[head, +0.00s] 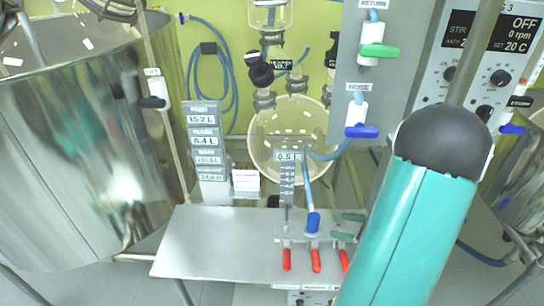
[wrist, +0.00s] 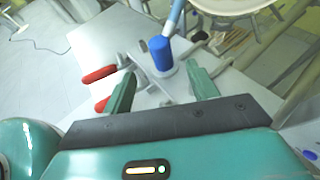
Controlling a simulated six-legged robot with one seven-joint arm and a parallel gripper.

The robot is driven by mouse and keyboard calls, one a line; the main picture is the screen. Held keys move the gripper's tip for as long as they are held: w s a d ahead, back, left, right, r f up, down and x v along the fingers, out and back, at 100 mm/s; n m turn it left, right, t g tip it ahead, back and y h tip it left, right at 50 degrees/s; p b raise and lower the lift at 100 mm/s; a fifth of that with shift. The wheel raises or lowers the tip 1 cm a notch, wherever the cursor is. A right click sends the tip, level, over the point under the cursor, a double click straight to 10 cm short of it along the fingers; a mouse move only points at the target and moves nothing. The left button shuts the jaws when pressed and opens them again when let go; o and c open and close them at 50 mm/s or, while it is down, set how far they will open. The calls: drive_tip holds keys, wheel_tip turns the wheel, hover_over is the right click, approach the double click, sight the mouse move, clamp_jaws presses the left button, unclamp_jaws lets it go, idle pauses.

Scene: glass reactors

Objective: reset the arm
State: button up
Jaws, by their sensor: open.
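My gripper (wrist: 162,92) shows in the wrist view with its two green fingers apart and nothing between them. Beyond the fingertips are a blue fitting (wrist: 160,52) on a hose and red-handled valves (wrist: 97,75) on the metal shelf. In the head view my teal arm with its dark joint crosses the right side. A green fingertip seems to show beside the arm, near the red handles (head: 316,261), and the rest of the gripper is hidden behind the arm.
A grey metal shelf (head: 205,245) spans the lower middle. A large steel vessel (head: 75,150) stands left. A valve panel (head: 385,70) and a control box reading OFF (head: 510,30) are at right. The shelf's left part is bare.

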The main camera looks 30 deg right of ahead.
drive_tip(key=w+a+r+n+g+y, duration=0.15)
drive_tip(key=a+r+n+g, duration=0.25)
drive_tip(key=a+n, duration=0.4)
drive_tip(key=w+a+r+n+g+y, duration=0.1)
drive_tip(key=w+a+r+n+g, duration=0.35)
drive_tip(key=a, duration=0.65)
drive_tip(key=s+a+r+n+t+h, duration=0.1)
drive_tip(key=s+a+r+n+h, duration=0.2)
drive_tip(key=n, duration=0.6)
drive_tip(key=s+a+r+n+h, duration=0.3)
drive_tip(key=a+r+n+h, duration=0.1)
drive_tip(key=a+r+n, duration=0.4)
drive_tip(key=shift+s+a+n+t, duration=0.25)
drive_tip(key=shift+a+n+t, duration=0.15)
drive_tip(key=shift+n, duration=0.65)
drive_tip(key=shift+h, duration=0.25)
drive_tip(key=c, duration=0.5)
drive_tip(key=shift+d, duration=0.2)
